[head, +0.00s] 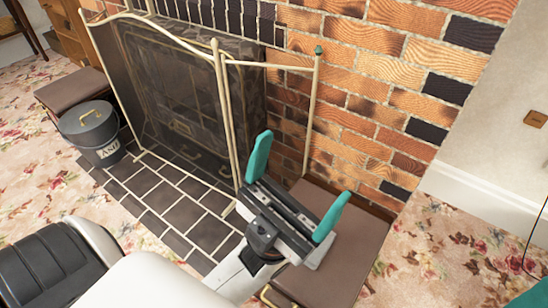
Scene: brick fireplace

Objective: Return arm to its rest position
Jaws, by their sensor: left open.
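My left gripper (297,184) is open, with its two teal fingers spread wide and nothing between them. In the head view it is right of centre, in front of the right end of the fireplace screen (231,110) and over a brown padded box seat (323,262). Whether it touches either cannot be told. My left arm, white and black, reaches in from the lower left. A teal piece (532,299) at the bottom right corner looks like part of my right gripper; the rest is out of frame.
The brick wall (400,95) and fireplace lie behind the gripper, with a dark tiled hearth (185,210) in front. A dark ash bucket (95,135) stands at the left beside another brown padded seat (68,90). Floral carpet (445,250) is clear at the right.

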